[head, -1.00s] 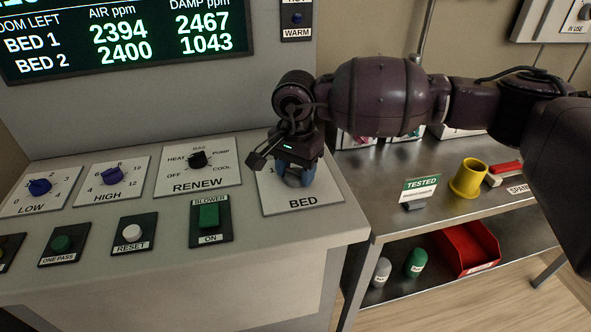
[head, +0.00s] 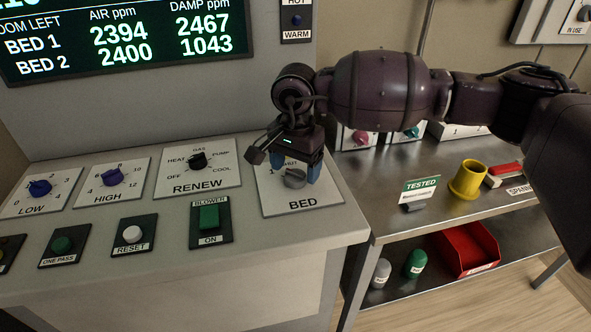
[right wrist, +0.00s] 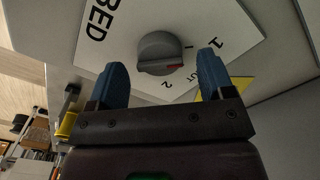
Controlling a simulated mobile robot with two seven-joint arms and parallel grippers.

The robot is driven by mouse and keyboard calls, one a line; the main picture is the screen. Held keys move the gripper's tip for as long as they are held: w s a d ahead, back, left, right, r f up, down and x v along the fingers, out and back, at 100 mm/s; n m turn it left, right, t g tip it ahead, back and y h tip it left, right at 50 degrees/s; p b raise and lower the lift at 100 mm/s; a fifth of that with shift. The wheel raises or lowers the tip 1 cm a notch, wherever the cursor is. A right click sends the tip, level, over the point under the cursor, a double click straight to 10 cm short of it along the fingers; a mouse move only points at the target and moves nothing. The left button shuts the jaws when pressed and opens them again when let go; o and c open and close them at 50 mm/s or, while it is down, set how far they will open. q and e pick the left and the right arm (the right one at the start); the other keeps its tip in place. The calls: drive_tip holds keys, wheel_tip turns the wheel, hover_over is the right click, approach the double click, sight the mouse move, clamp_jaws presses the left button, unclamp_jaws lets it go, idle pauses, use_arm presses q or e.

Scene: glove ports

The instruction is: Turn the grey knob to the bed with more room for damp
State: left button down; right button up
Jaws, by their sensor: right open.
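The grey knob (head: 293,178) sits on the white BED plate (head: 318,202). The screen (head: 130,40), headed room left, shows damp 2467 for bed 1 and 1043 for bed 2. My left gripper is not in view.
Left of the BED plate are the RENEW knob (head: 198,160), the green BLOWER switch (head: 209,217), the RESET button (head: 132,233) and two blue knobs. A metal bench at right holds a TESTED sign (head: 420,190) and a yellow cup (head: 468,180). A red bin (head: 468,248) stands below.

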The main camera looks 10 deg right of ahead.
sight(295, 173)
wheel_tip(295, 173, up, 9)
drive_tip(key=shift+r+p, duration=0.15)
drive_tip(key=shift+p, duration=0.15)
idle(0.4)
